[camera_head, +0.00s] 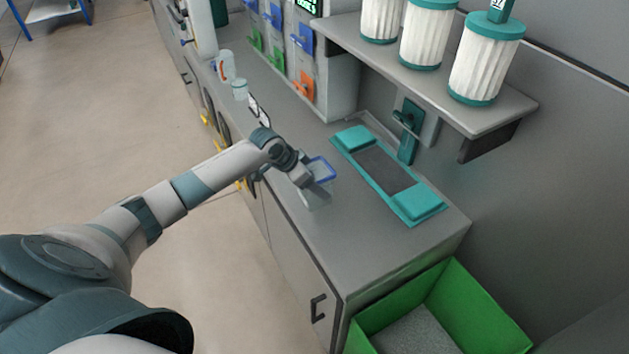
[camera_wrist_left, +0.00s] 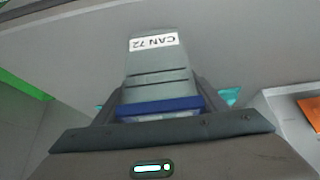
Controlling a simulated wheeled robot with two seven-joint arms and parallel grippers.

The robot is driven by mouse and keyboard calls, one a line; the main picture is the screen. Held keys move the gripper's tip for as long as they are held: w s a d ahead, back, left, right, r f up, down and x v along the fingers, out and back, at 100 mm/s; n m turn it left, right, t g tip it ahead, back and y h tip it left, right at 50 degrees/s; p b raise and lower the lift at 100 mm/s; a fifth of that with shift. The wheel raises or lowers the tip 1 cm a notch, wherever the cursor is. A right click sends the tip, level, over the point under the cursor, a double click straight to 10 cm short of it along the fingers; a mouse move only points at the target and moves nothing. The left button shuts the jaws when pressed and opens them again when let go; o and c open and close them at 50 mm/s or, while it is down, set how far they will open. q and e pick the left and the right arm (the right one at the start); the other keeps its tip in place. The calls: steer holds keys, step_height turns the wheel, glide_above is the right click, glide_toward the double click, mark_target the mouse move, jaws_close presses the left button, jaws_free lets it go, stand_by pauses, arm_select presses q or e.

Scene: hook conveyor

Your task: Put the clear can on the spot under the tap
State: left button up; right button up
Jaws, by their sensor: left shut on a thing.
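The clear can (camera_head: 316,199) is see-through with a blue rim, and my left gripper (camera_head: 308,180) is shut on it. The left wrist view shows the can (camera_wrist_left: 156,75) between the fingers, with a label reading "CAN 72" and a blue band. The teal tap (camera_head: 408,128) is on the wall behind the counter. Below it lies a teal tray (camera_head: 422,211) with a dark grey middle (camera_head: 383,168), which seems to be the spot. The can is left of the tray, apart from it; its exact height above the counter is hard to tell. My right gripper is out of view.
A shelf (camera_head: 425,75) with several white and teal canisters (camera_head: 485,65) overhangs the back right. Dispensers with coloured levers (camera_head: 303,88) stand behind left. Small containers (camera_head: 240,90) are farther left. A green bin (camera_head: 483,305) stands beyond the counter's right end. The front right counter (camera_head: 355,240) is clear.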

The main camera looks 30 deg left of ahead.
arm_select(q)
steer(key=shift+f, duration=0.1)
steer(key=o, duration=1.1)
steer(key=shift+o, duration=0.2)
steer(key=b+v, duration=0.2)
steer(key=v, duration=1)
steer(key=shift+b, duration=0.4)
steer(key=shift+o, duration=0.5)
steer(key=shift+w, duration=0.1)
